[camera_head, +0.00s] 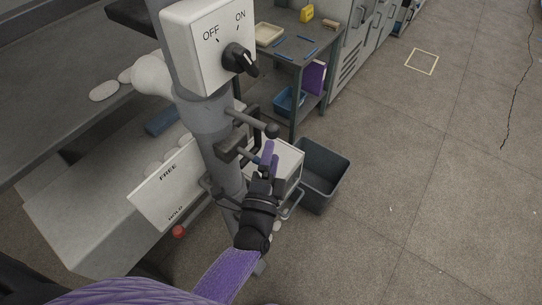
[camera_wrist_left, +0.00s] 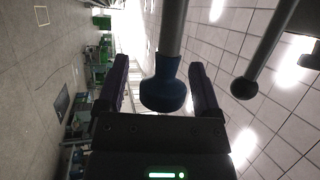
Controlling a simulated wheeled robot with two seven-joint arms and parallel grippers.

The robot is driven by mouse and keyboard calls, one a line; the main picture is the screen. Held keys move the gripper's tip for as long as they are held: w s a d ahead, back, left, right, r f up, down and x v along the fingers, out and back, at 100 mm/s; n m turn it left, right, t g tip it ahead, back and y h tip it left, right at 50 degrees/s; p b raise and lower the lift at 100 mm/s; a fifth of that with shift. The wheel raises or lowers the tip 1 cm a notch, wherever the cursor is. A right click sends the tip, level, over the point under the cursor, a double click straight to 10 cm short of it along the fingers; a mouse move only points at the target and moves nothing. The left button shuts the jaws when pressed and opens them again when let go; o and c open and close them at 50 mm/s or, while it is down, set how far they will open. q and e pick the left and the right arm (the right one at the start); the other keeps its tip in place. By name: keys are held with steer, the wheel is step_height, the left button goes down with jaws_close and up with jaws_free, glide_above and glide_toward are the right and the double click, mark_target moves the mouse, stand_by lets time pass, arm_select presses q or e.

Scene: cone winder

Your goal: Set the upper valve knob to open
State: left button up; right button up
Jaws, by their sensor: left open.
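On the grey post (camera_head: 212,120), an upper lever ends in a dark ball (camera_head: 272,131). It is probably the dark ball-ended lever (camera_wrist_left: 243,88) at the right of the left wrist view. A second lever with a blue knob (camera_wrist_left: 163,92) stands between the fingers of my left gripper (camera_wrist_left: 160,88). The fingers are open on both sides of this knob, with no clear grip on it. In the head view my left gripper (camera_head: 268,158) is beside the post, just below the dark ball, and largely hides the lower lever. No open or shut marking for either lever is readable. My right gripper is not seen.
A white box (camera_head: 195,55) with a black OFF/ON switch tops the post. A FREE/HOLD plate (camera_head: 165,190) is left of the post. A dark bin (camera_head: 322,172) and a shelf table (camera_head: 310,45) stand behind. The floor at right is clear.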

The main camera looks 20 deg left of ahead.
arm_select(q)
steer(key=b+v, duration=0.1)
steer(key=v, duration=0.9)
